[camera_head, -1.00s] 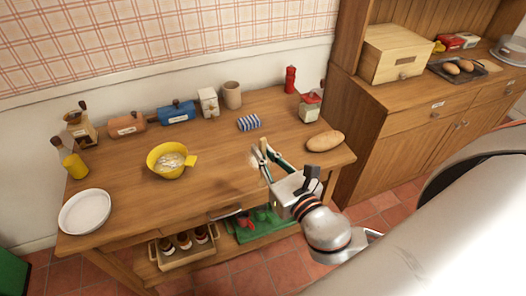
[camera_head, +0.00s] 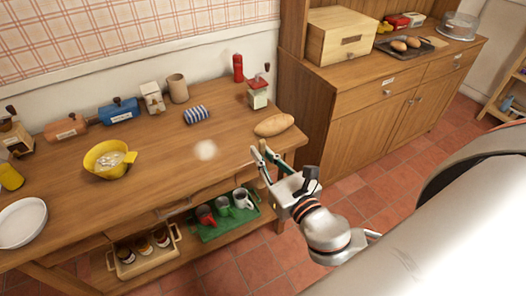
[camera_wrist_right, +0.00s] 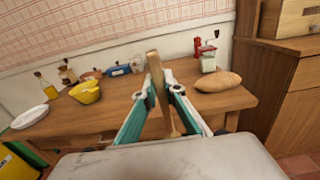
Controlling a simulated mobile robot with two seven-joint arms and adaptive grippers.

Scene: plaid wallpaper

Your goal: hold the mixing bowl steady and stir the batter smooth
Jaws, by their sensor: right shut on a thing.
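The yellow mixing bowl (camera_head: 92,164) stands upright on the left part of the wooden table, with pale batter (camera_head: 112,158) inside. It also shows in the right wrist view (camera_wrist_right: 86,95), far left of the gripper. My right gripper (camera_head: 265,158) is off the table's front right corner, well to the right of the bowl. It is shut on a wooden stick-like utensil (camera_wrist_right: 155,72), held roughly upright between the fingers in the right wrist view. I cannot tell the shape of its lower end. My left gripper is not in view, and nothing holds the bowl.
A bread loaf (camera_head: 274,125) lies near the table's right end, close to my right gripper. A striped cloth (camera_head: 197,114), a pale patch (camera_head: 206,150) and a white plate (camera_head: 22,222) are on the table. Canisters and a grinder line the back. A cabinet (camera_head: 350,125) stands right.

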